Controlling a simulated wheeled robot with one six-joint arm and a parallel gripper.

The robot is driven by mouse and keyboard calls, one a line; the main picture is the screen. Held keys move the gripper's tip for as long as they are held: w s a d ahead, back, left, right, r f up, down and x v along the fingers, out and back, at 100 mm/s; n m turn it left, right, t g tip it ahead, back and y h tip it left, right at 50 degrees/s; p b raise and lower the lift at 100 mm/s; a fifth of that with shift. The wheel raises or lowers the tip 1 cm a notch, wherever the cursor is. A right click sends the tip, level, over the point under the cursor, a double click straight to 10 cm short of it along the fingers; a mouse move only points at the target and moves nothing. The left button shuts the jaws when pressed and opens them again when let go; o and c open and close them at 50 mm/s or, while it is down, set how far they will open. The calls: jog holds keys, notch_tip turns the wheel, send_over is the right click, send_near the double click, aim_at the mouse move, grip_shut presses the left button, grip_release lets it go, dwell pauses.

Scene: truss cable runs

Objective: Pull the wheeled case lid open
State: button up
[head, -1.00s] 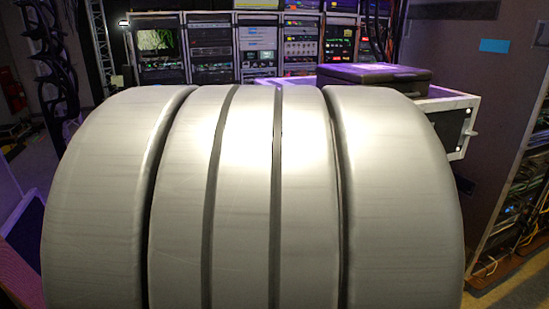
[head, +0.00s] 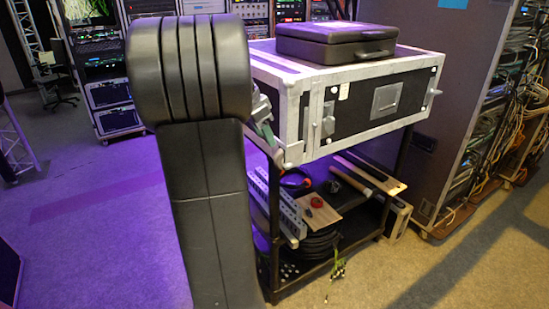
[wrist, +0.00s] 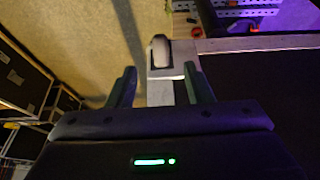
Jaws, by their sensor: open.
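The silver-edged black case (head: 366,97) stands on a black cart in the head view. Its front panel carries a grey plate (head: 387,98), with small pale fittings near its sides. My gripper (head: 263,128) is partly hidden behind my arm link, close to the case's left front corner. In the wrist view, my gripper (wrist: 160,72) has its two dark fingers apart. A pale rounded fitting (wrist: 160,52) shows at the fingertips, between them in the picture. I cannot tell whether the fingers touch it. The case's dark side (wrist: 255,68) lies to the right.
A closed black box (head: 336,42) lies on top of the case. The cart's lower shelf holds cable coils (head: 320,243) and a board (head: 318,216). A tall grey cabinet (head: 450,60) stands at the right. Open floor (head: 440,265) lies in front.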

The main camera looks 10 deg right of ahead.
aim_at(275, 158)
jog(key=x, duration=1)
jog(key=shift+f+p, duration=0.2)
jog(key=shift+p, duration=0.2)
grip_shut()
